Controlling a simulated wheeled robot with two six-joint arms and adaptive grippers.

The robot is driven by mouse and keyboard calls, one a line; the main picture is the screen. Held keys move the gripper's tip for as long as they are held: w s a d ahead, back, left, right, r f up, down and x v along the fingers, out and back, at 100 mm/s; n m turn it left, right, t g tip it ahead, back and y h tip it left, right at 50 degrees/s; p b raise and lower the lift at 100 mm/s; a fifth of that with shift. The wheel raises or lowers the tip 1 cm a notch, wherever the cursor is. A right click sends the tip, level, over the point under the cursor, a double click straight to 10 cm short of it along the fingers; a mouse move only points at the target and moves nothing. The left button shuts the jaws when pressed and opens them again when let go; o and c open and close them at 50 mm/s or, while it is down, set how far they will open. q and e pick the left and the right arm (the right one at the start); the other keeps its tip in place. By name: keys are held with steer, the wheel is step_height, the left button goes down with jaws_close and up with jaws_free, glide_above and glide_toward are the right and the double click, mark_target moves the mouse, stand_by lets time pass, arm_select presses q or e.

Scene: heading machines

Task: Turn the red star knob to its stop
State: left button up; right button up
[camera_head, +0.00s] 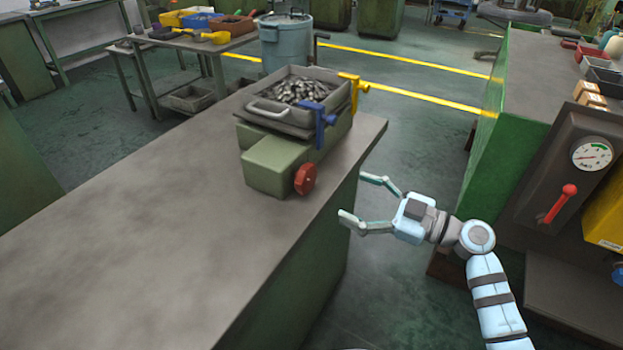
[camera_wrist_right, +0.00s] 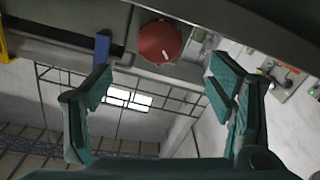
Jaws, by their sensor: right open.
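The red star knob (camera_head: 305,179) sits on the front of a green block (camera_head: 272,168) on the grey bench. It also shows at the top of the right wrist view (camera_wrist_right: 159,41), with a small pale mark on its face. My right gripper (camera_head: 360,198) is open and empty, a short way right of the knob and apart from it. In the right wrist view its two fingers (camera_wrist_right: 157,100) stand wide apart, with the knob above and between them in the picture. My left gripper is not in view.
A metal tray of small parts (camera_head: 301,92) sits on the block, with a blue clamp (camera_head: 319,125) and a yellow clamp (camera_head: 354,86). The bench top (camera_head: 150,240) is clear at left. A panel with a red lever (camera_head: 560,205) and gauge stands right of my arm.

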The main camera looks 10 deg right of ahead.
mark_target(311, 181)
steer(key=x, duration=1.2)
steer(key=shift+c, duration=0.6)
steer(key=c, duration=1.1)
steer(key=shift+o, duration=0.2)
steer(key=shift+f, duration=0.1)
